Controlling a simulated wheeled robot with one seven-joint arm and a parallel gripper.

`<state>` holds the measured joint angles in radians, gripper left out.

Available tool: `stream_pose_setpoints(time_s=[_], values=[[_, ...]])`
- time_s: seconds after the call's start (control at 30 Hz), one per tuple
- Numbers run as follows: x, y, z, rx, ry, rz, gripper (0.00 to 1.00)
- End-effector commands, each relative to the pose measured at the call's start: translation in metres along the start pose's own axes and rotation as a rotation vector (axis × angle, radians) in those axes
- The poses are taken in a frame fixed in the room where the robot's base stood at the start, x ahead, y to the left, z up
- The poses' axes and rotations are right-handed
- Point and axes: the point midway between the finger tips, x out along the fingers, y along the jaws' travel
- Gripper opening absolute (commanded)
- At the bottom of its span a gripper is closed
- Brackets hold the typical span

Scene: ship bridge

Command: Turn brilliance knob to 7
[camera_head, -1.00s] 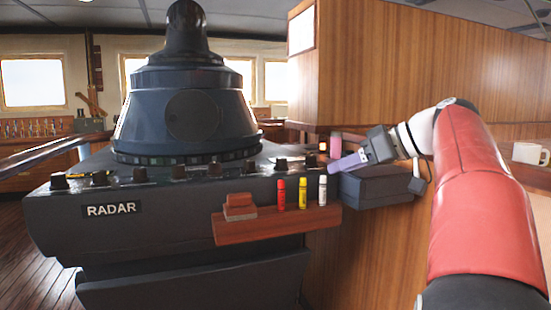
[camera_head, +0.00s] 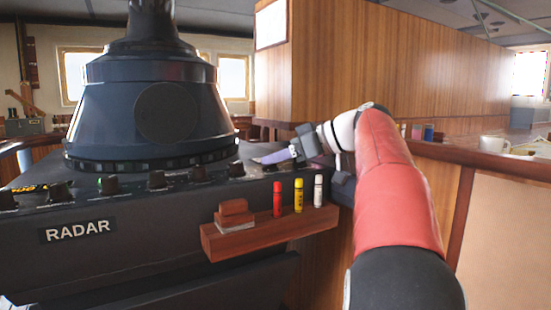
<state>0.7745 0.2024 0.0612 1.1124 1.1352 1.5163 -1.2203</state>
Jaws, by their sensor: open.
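The radar console (camera_head: 150,225) stands at the left, with a RADAR label on its dark front. A row of several dark knobs lines its top front edge, among them one near the left (camera_head: 60,190), one in the middle (camera_head: 157,180) and one at the right (camera_head: 236,169). Labels and pointer marks are too small to read, so I cannot tell which is the brilliance knob or its setting.
A wooden shelf (camera_head: 265,238) on the console front holds a brown block (camera_head: 234,212) and red (camera_head: 277,200), yellow (camera_head: 298,196) and white (camera_head: 318,190) tubes below my gripper. The radar hood (camera_head: 140,110) rises behind the knobs. A wooden partition (camera_head: 400,70) stands behind my arm.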

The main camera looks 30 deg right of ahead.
Motion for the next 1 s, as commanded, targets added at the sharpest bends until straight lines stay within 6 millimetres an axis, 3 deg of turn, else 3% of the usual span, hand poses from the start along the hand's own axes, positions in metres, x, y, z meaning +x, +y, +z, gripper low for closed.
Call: stream_pose_setpoints(time_s=[0.37,0.73,1.0], values=[[0.0097,0.0002,0.0003,0.0,-0.001,0.001,0.48],[0.0096,0.0001,0.0003,0.001,0.0,0.001,0.04],[0.0104,-0.0008,0.0017,0.011,0.002,0.031,0.04]])
